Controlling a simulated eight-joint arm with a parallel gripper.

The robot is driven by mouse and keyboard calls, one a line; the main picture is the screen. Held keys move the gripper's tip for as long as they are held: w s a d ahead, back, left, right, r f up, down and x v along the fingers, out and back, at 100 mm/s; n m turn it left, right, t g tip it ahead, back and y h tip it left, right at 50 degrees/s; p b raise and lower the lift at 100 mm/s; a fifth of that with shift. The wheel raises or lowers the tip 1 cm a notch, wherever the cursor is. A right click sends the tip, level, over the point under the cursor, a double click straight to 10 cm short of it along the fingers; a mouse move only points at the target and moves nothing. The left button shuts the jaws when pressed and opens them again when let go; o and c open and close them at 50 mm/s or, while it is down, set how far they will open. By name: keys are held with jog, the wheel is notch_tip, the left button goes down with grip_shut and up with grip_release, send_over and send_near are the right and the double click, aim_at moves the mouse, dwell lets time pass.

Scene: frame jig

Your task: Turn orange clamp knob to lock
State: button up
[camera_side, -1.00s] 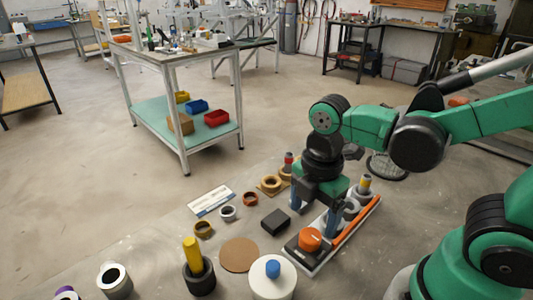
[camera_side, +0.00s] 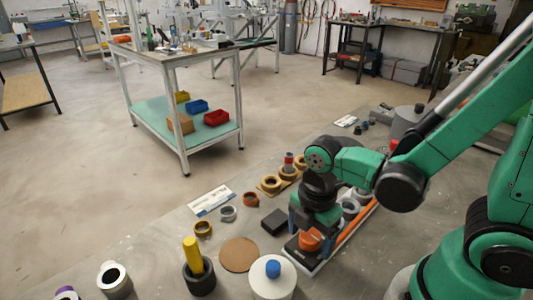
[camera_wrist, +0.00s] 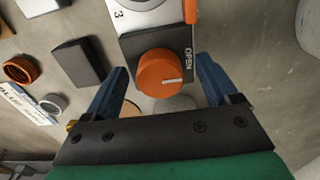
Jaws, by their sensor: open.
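The orange clamp knob (camera_wrist: 163,78) sits on a black block marked OPEN in the wrist view. A white line on the knob points toward the right. My gripper (camera_wrist: 160,88) is open, with its blue fingers on either side of the knob and visible gaps between. In the side view my gripper (camera_side: 313,225) is low over the near end of the jig, and the knob (camera_side: 310,240) shows partly below it. The jig's pale base (camera_side: 307,263) carries an orange bar (camera_side: 357,221) along one side.
A black block (camera_side: 275,221) lies left of the jig. A brown disc (camera_side: 239,254), a white container with a blue knob (camera_side: 273,280) and a black cup with a yellow peg (camera_side: 198,270) stand nearby. Several rings lie farther back.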

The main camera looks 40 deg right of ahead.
grip_shut()
jog(key=shift+m, duration=0.3)
jog(key=m, duration=0.3)
jog(key=shift+m, duration=0.3)
jog(key=m, duration=0.4)
jog(key=shift+m, duration=0.3)
jog(key=m, duration=0.4)
jog(key=shift+m, duration=2.5)
